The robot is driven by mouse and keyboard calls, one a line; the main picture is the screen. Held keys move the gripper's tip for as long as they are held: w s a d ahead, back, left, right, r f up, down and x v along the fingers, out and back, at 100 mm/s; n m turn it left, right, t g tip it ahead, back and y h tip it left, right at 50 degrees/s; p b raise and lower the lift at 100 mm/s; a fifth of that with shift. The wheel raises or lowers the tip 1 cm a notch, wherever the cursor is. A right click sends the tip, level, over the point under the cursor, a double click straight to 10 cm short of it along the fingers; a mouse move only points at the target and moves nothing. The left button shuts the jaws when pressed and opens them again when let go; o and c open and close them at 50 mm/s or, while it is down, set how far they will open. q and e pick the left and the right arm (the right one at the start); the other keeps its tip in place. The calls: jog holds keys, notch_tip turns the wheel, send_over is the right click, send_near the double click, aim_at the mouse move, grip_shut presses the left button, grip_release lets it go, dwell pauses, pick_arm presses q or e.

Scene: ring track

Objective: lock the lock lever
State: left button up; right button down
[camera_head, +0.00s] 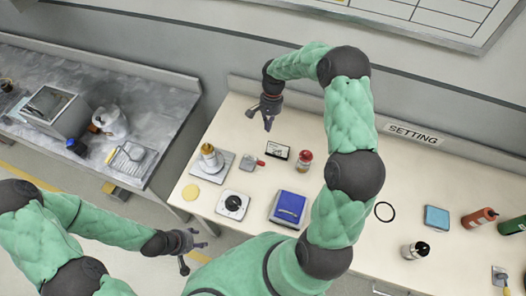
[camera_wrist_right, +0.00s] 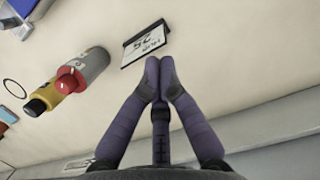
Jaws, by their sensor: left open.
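What looks like the lock lever (camera_head: 255,164) is a small grey block with a red handle pointing right. It sits on the cream bench (camera_head: 330,258), left of a small black-framed sign (camera_head: 278,150). My right gripper (camera_head: 268,122) is above and behind it, apart from it and empty. The right wrist view shows the right fingertips (camera_wrist_right: 160,72) together, with the sign just beyond them. The lever does not show there. My left gripper (camera_head: 190,252) is open and empty, low in front of the bench's left end.
A brass part (camera_head: 209,154) on a grey plate, a dial (camera_head: 233,203), a blue box (camera_head: 288,207) and a red-capped bottle (camera_head: 304,160) surround the lever. My right arm crosses over the bench. A grey worktop (camera_head: 150,92) stands at left.

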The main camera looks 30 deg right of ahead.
jog(key=x, duration=1)
jog(key=shift+f+b, duration=0.1)
jog(key=shift+b, duration=0.25)
jog(key=shift+s+a+f, duration=0.25)
jog(key=shift+s+a, duration=0.7)
jog(key=shift+a, duration=0.25)
jog(key=shift+s+a+f, duration=0.15)
jog(key=shift+s+a, duration=0.1)
jog(key=shift+a, duration=0.05)
